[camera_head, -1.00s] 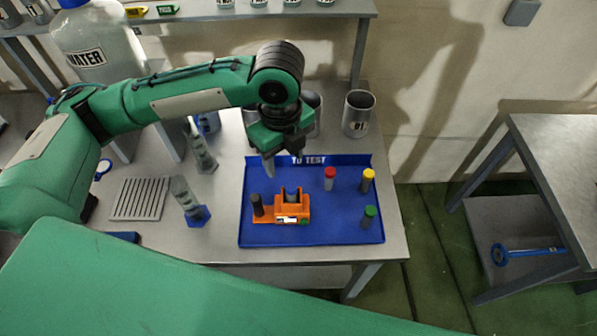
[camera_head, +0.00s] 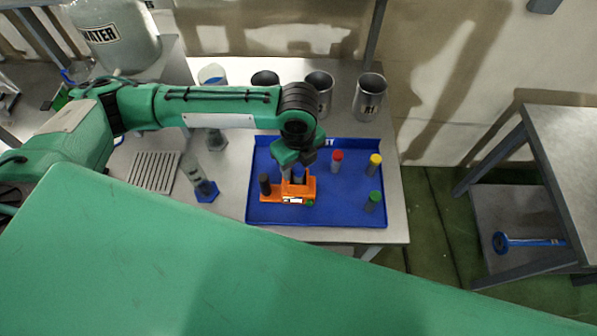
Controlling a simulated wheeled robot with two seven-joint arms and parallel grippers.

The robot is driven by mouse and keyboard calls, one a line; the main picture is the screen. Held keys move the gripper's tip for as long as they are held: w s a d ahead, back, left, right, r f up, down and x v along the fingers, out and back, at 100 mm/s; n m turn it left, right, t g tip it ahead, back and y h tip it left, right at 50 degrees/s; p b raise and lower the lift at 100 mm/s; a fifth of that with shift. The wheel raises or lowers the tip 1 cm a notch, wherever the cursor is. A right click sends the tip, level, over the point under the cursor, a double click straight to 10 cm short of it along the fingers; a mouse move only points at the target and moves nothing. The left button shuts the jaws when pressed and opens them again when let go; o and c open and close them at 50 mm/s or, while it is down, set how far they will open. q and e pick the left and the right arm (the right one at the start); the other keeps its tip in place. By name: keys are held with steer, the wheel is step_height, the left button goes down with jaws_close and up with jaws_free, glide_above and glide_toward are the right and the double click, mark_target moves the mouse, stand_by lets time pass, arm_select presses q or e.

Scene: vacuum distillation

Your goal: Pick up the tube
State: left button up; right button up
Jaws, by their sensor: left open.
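My left gripper (camera_head: 295,168) is open and points down, close over the orange device (camera_head: 284,193) on the blue tray (camera_head: 330,215). The gripper partly hides the device's upper part. A dark-capped tube (camera_head: 265,184) stands at the left end of the device. Three other tubes stand on the tray to the right of the gripper: a red-capped tube (camera_head: 337,160), a yellow-capped tube (camera_head: 374,164) and a green-capped tube (camera_head: 373,201). Whether anything lies between the fingers is too small to tell. My right gripper is not in view.
Several metal cups, one of them here (camera_head: 318,92), stand behind the tray. A cylinder with a blue base (camera_head: 204,187) and a slotted rack (camera_head: 154,171) are to the left. A second table (camera_head: 565,140) is at the right, across a floor gap.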

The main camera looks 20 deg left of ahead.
mark_target(298, 177)
arm_select(q)
step_height(298, 177, down, 2)
steer(key=shift+s, duration=0.1)
steer(key=shift+f, duration=0.25)
steer(key=c, duration=0.9)
steer(key=shift+c, duration=0.8)
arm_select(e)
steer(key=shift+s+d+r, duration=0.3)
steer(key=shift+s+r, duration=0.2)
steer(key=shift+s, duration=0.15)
